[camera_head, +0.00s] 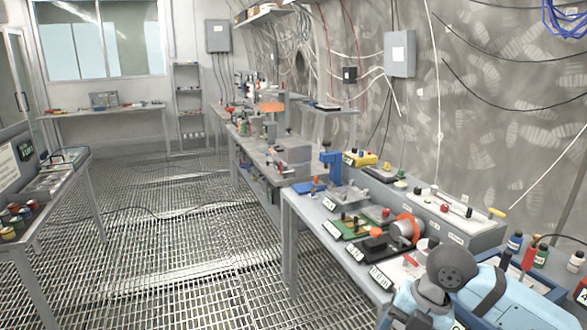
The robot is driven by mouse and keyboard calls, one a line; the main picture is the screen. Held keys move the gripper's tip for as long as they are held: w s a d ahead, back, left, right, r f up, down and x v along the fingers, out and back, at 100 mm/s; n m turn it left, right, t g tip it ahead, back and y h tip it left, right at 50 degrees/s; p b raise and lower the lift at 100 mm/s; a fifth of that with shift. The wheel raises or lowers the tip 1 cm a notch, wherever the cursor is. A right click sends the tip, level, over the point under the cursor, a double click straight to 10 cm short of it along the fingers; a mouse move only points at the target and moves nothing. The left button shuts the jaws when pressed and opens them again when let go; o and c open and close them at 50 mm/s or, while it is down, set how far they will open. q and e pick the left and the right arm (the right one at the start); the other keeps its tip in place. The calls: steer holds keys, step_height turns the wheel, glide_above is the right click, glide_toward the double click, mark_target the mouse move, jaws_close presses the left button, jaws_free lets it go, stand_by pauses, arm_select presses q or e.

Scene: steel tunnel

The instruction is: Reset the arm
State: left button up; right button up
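A light blue and dark grey jointed arm part (452,270) shows at the bottom right, in front of the near workbench. It appears to be part of my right arm, and it hides some of the bench. No gripper fingers show on it. My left arm and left gripper are out of the picture.
The near bench (292,208) holds a green board (358,228), an orange-and-grey motor-like device (408,228), a blue stand (330,165) and small bottles (515,241). A second table (62,175) stands at left. The grated floor (170,235) between is open, crossed by a dark cable.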

steer(key=s+a+r+m+y, duration=0.1)
steer(key=s+a+y, duration=0.3)
steer(key=a+y, duration=0.35)
steer(key=s+a+r+m+y, duration=0.1)
steer(key=s+a+y, duration=0.3)
steer(key=a+y, duration=0.4)
steer(key=w+d+f+m+t+h, duration=0.1)
steer(key=d+f+m+t+h, duration=0.45)
steer(key=m+t, duration=0.4)
steer(key=w+d+f+m+t+h, duration=0.1)
steer(key=d+f+m+t+h, duration=0.4)
steer(key=m+t, duration=0.45)
steer(key=s+d+f+m+g+h, duration=0.2)
steer(key=s+f+m+g+h, duration=0.15)
steer(key=s+f, duration=0.45)
steer(key=s+d+f+m+g+h, duration=0.25)
steer(key=s+f+g, duration=0.3)
steer(key=f, duration=0.55)
arm_select(q)
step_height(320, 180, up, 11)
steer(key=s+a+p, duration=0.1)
steer(key=p, duration=1.2)
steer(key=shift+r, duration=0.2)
arm_select(e)
step_height(320, 180, up, 13)
steer(key=shift+d+f+t, duration=0.15)
steer(key=shift+f+t, duration=0.05)
steer(key=shift+t, duration=0.2)
